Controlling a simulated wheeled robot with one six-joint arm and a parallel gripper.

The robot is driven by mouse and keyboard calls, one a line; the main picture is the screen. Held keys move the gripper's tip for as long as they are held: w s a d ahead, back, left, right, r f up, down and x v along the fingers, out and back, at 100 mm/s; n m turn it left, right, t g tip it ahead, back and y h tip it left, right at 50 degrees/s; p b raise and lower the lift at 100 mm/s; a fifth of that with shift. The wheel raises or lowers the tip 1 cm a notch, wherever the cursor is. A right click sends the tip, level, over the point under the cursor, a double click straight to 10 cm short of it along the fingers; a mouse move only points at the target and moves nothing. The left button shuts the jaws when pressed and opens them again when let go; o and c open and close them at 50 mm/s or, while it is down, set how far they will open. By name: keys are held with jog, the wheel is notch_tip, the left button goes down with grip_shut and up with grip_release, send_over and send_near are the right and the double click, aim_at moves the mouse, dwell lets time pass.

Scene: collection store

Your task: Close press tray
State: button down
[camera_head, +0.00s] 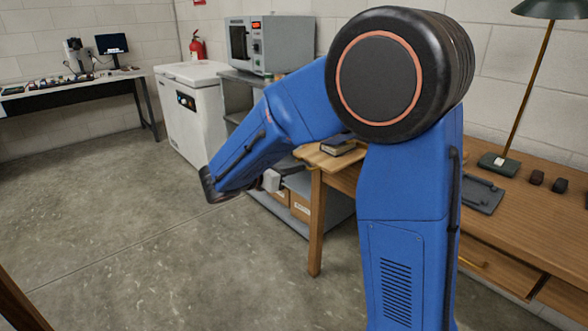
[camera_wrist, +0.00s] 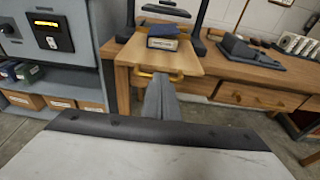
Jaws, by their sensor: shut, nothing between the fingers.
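The press tray (camera_wrist: 190,63) is a light wooden board jutting out from the press, with a brass-coloured bar handle (camera_wrist: 177,78) on its front edge. A book (camera_wrist: 163,43) with a dark blue cover and pale page edges lies on the tray. My gripper (camera_wrist: 160,80) is shut and empty, its fingertips in front of the middle of the handle; I cannot tell if they touch it.
The press's dark uprights (camera_wrist: 199,22) stand behind the tray. The wooden table (camera_wrist: 225,70) runs right, bearing a grey tool (camera_wrist: 250,52). A grey shelf (camera_wrist: 62,78) with boxes and a grey oven-like cabinet (camera_head: 270,45) stand left. Open floor (camera_head: 110,220) lies at left.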

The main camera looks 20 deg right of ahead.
jog(key=r+x, duration=0.1)
jog(key=x, duration=0.5)
jog(key=r+x, duration=0.1)
jog(key=x, duration=0.5)
jog(key=r+x, duration=0.1)
jog(key=x, duration=0.5)
jog(key=shift+d+r, duration=0.35)
jog(key=shift+d, duration=0.1)
jog(key=shift+w+d+r, duration=0.1)
jog(key=shift+w+d, duration=0.05)
jog(key=shift+d, duration=0.15)
jog(key=shift+r, duration=0.1)
